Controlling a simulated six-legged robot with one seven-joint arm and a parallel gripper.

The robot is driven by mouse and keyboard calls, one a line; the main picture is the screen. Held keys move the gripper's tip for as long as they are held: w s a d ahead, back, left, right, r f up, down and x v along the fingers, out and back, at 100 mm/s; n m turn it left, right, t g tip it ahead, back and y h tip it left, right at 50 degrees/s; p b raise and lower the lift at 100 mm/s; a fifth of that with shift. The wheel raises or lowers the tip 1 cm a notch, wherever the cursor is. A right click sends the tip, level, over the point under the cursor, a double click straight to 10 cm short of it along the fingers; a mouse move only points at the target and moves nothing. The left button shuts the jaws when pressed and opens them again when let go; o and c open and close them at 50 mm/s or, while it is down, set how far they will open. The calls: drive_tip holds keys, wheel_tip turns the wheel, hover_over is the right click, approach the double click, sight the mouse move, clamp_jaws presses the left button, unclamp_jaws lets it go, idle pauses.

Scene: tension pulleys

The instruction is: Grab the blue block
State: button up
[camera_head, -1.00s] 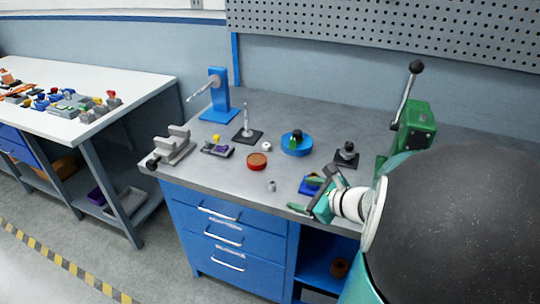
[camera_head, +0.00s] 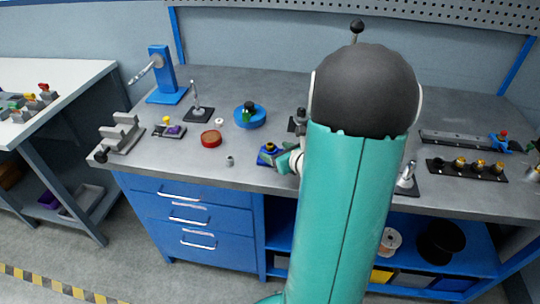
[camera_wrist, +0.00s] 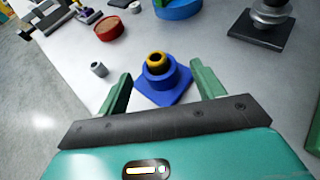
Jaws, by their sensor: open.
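The blue block (camera_wrist: 165,82) has a square base, a round raised part and a yellow ring on top. It stands on the grey workbench near its front edge. In the wrist view my gripper (camera_wrist: 162,80) is open, with one green finger to the left of the block and one to the right, both apart from it. In the head view the blue block (camera_head: 268,156) shows just left of my arm, which hides part of my gripper (camera_head: 285,160).
A small grey cylinder (camera_head: 229,160), a red round dish (camera_head: 211,139) and a blue round dish (camera_head: 249,116) stand to the left on the bench. A black-based post (camera_wrist: 262,25) stands behind right in the wrist view. Drawers (camera_head: 190,215) are below.

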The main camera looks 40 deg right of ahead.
sight(272, 149)
drive_tip(key=x, duration=0.4)
drive_tip(key=shift+f, duration=0.15)
drive_tip(key=c, duration=1.3)
drive_tip(key=shift+r, duration=0.2)
